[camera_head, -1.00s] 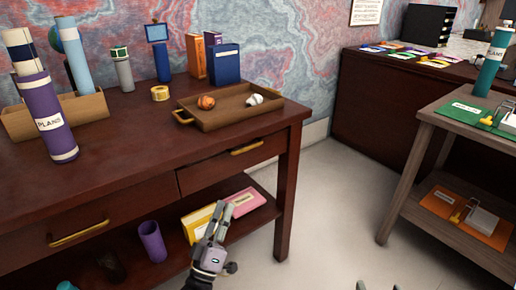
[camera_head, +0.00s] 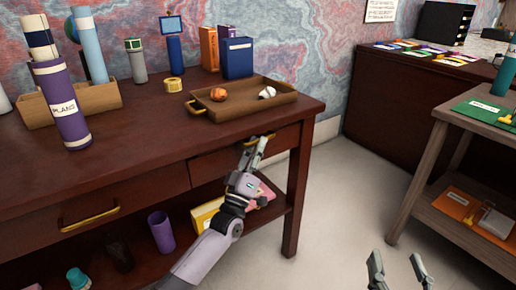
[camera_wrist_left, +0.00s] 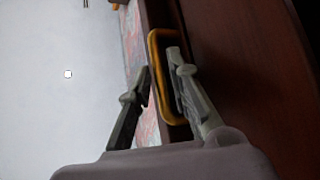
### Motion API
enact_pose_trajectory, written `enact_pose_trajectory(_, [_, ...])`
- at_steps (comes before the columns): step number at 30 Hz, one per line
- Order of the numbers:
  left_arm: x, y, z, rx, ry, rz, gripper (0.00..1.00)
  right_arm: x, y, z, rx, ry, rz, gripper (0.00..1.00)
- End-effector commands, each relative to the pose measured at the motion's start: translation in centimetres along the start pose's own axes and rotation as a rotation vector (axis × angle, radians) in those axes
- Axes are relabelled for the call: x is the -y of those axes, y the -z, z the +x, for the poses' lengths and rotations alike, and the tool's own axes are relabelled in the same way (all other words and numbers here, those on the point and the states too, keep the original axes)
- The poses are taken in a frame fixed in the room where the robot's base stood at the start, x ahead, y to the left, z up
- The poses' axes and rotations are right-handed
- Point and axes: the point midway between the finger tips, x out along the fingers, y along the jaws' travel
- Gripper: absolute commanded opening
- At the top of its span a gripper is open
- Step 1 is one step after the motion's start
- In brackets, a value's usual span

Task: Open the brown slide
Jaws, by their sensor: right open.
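The dark brown desk has a right-hand drawer (camera_head: 222,165), which looks shut, with a brass handle on its front. My left gripper (camera_head: 255,148) is at this handle and hides most of it in the head view. In the left wrist view, the brass handle (camera_wrist_left: 154,42) is a loop standing off the brown front. One finger of my left gripper (camera_wrist_left: 160,72) overlaps the loop's opening and the other is on its outer side, with a gap between them. My right gripper (camera_head: 397,266) is open and empty over the floor at the bottom right.
A wooden tray (camera_head: 235,113) with two balls sits on the desk above the drawer. A second brass-handled drawer (camera_head: 40,228) is at the left. A purple cup (camera_head: 161,231) and a yellow box (camera_head: 206,216) stand on the lower shelf. Open floor (camera_head: 325,215) lies right of the desk.

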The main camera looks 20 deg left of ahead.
Motion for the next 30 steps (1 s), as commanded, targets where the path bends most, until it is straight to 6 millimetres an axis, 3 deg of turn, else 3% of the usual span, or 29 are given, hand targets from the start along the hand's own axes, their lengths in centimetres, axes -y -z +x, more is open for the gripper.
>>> enact_pose_trajectory(8, [-0.04, 0.01, 0.16, 0.000, 0.000, -0.001, 0.18, 0.02, 0.10, 0.02, -0.005, 0.000, 0.000, 0.56])
enact_pose_trajectory(16, [-0.03, 0.01, 0.13, -0.001, 0.000, -0.001, 0.00, 0.03, 0.10, 0.01, -0.004, 0.000, 0.001, 0.56])
enact_pose_trajectory(30, [-0.01, 0.00, 0.10, -0.001, 0.000, -0.001, 0.00, 0.03, 0.11, 0.01, -0.004, 0.000, 0.001, 0.56])
